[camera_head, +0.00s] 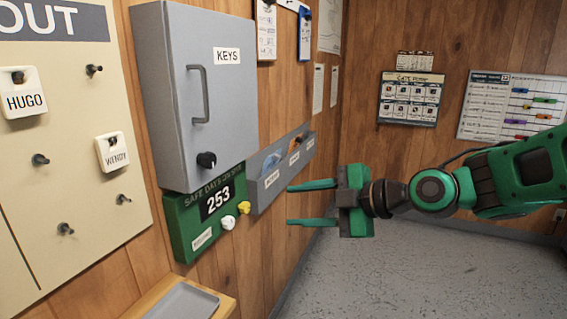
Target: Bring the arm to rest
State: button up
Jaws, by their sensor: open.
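My gripper (313,204) is at the end of my green and black arm, which reaches in from the right edge. Its two green fingers point left and are spread apart with nothing between them. The fingertips are in front of the wood-panelled wall, just right of the green sign reading 253 (203,213). Whether they touch anything cannot be told, but they appear clear of it.
A grey KEYS cabinet (190,100) with a handle and black knob juts from the wall. A grey wall pocket (268,185) is beside it. A tag board (60,150) is at left, a wooden ledge with a tray (185,302) below. The floor (400,270) is clear.

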jog(key=s+d+f+m+g+h, duration=0.1)
jog(key=s+d+f+m+h, duration=0.15)
jog(key=d+f+m, duration=0.4)
jog(key=s+d+f+m+h, duration=0.1)
jog(key=d+m+h, duration=0.25)
jog(key=d, duration=0.65)
jog(key=s+d+f+m+g+h, duration=0.1)
jog(key=s+d+f+m+h, duration=0.2)
jog(key=d, duration=0.5)
jog(key=s+d+f+m+g+h, duration=0.1)
jog(key=s+d+m+g, duration=0.1)
jog(key=s+d+m, duration=0.5)
jog(key=s+d+f+m+g+h, duration=0.1)
jog(key=s+d+m+g, duration=0.2)
jog(key=s+d+m, duration=0.3)
jog(key=s+m, duration=0.3)
jog(key=s, duration=0.2)
jog(key=shift+s+d+f+m+h, duration=0.3)
jog(key=shift+s+d+f+m, duration=0.05)
jog(key=shift+s+f+m, duration=0.05)
jog(key=shift+w+f, duration=0.25)
jog(key=shift+w, duration=0.4)
